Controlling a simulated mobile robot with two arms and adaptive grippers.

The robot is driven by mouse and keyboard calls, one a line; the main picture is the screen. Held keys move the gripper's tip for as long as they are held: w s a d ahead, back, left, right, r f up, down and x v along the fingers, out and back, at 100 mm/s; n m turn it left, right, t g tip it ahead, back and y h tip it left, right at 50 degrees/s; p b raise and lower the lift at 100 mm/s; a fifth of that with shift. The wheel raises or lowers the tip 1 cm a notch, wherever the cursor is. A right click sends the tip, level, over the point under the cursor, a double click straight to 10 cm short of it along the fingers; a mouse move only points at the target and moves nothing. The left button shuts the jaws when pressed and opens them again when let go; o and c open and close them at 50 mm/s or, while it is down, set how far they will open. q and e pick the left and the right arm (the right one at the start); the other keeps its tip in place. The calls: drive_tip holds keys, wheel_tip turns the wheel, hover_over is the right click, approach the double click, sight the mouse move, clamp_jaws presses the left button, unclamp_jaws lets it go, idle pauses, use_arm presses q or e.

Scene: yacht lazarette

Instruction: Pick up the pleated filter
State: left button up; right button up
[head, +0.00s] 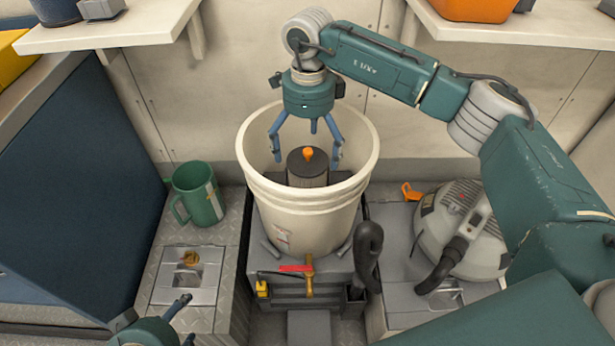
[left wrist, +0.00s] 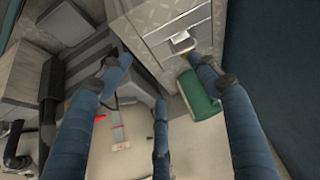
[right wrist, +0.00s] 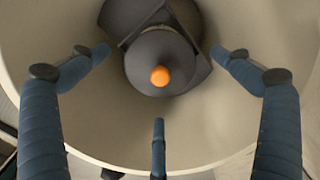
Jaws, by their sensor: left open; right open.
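The pleated filter (head: 307,167) stands inside a cream bucket (head: 300,208). It is a dark cylinder with an orange knob on top. My right gripper (head: 308,148) is open, with its fingers spread at the bucket's mouth around the filter's top. In the right wrist view the filter (right wrist: 162,62) lies ahead between the open fingers, not gripped. A dark angular piece around it shows there; its lower part is hidden. My left gripper (head: 178,322) is low at the front left, open and empty. In the left wrist view its fingers (left wrist: 158,85) are spread.
A green mug (head: 198,193) stands left of the bucket. A grey-white rounded machine (head: 462,228) with a black hose sits at the right. A valve with a red handle (head: 296,268) is in front of the bucket. Shelves (head: 110,30) overhang at the back.

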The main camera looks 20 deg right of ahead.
sight(308, 160)
drive_tip(key=shift+f, duration=0.85)
wheel_tip(308, 160, down, 5)
drive_tip(key=shift+w+a+r+b, duration=0.1)
drive_tip(key=shift+w+b, duration=0.05)
drive_tip(key=shift+b, duration=0.65)
use_arm(q)
drive_tip(key=w+d+r+t+h, duration=0.1)
drive_tip(key=w+d+r+t, duration=0.2)
drive_tip(key=w+r, duration=0.3)
drive_tip(key=shift+w+t, duration=0.7)
drive_tip(key=shift+w, duration=0.35)
use_arm(e)
drive_tip(key=c, duration=1.3)
